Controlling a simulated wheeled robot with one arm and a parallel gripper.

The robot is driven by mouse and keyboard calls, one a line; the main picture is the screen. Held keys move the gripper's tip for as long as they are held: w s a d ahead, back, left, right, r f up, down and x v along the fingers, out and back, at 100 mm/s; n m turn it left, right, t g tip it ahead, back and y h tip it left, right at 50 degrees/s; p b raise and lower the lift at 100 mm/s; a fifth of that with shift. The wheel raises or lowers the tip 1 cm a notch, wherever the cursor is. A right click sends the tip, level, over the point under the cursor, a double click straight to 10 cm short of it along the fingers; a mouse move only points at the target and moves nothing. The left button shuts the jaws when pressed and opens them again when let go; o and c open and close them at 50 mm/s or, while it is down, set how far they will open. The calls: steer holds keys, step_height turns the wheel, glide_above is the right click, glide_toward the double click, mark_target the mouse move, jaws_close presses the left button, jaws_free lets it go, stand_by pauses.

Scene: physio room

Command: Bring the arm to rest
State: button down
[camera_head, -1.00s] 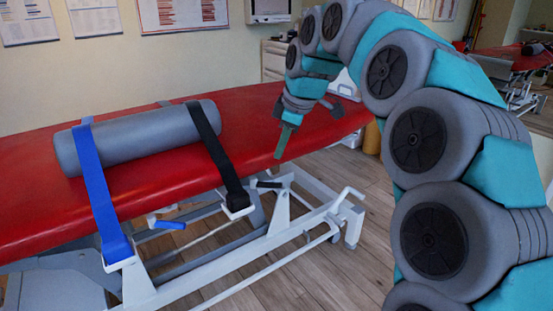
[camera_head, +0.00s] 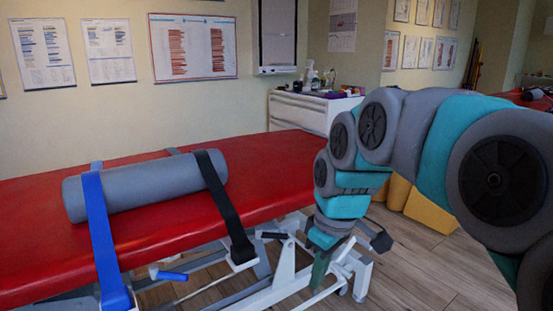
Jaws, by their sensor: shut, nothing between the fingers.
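My arm, grey and teal, arches in from the right side of the head view. My gripper (camera_head: 319,272) hangs down at the arm's end, just past the right front edge of the red treatment table (camera_head: 270,172). Its fingers are green and look closed, with nothing seen between them. The gripper appears in front of the table's white frame; I cannot tell whether they touch.
A grey bolster (camera_head: 145,187) lies on the table under a blue strap (camera_head: 103,240) and a black strap (camera_head: 224,205). A white cabinet (camera_head: 300,113) with bottles stands behind. Yellow blocks (camera_head: 428,208) sit beyond my arm. Wooden floor (camera_head: 425,265) is open at the lower right.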

steer(key=s+d+f+m+g, duration=0.1)
steer(key=s+d+f+m, duration=0.1)
steer(key=s, duration=0.5)
steer(key=s+d+f+m+g+h, duration=0.1)
steer(key=s+d+f+m, duration=0.2)
steer(key=s+f, duration=0.3)
steer(key=s+d+f+m, duration=0.2)
steer(key=s+f+m, duration=0.2)
steer(key=s, duration=0.5)
steer(key=shift+s+d+g, duration=0.15)
steer(key=shift+s+g, duration=0.25)
steer(key=shift+f, duration=0.1)
